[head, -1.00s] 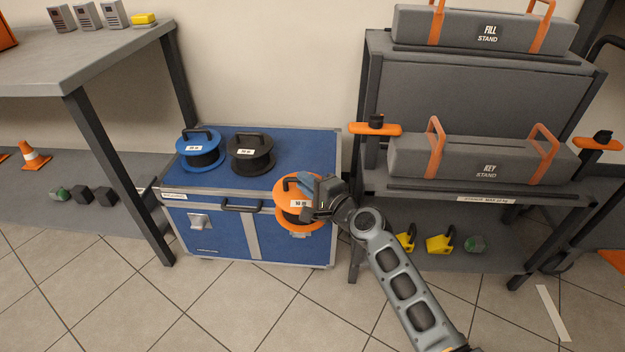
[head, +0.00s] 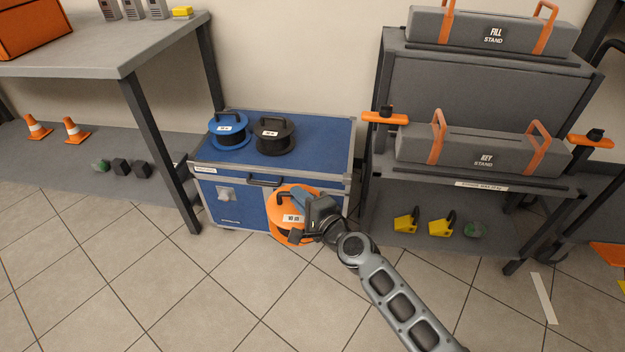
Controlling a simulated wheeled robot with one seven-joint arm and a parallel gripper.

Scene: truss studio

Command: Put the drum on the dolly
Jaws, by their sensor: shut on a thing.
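An orange cable drum (head: 281,207) with a white label hangs in my gripper (head: 303,212), in front of the blue case. My gripper is shut on the drum's upper part; the gripper hides part of its right side. A blue drum (head: 229,131) and a black drum (head: 274,136) stand on top of the blue case. I cannot make out a dolly in this view.
The blue case (head: 320,133) stands against the wall. A grey table (head: 110,58) is at the left. A rack (head: 480,175) with grey stand bags is at the right. The tiled floor (head: 230,295) in front is clear.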

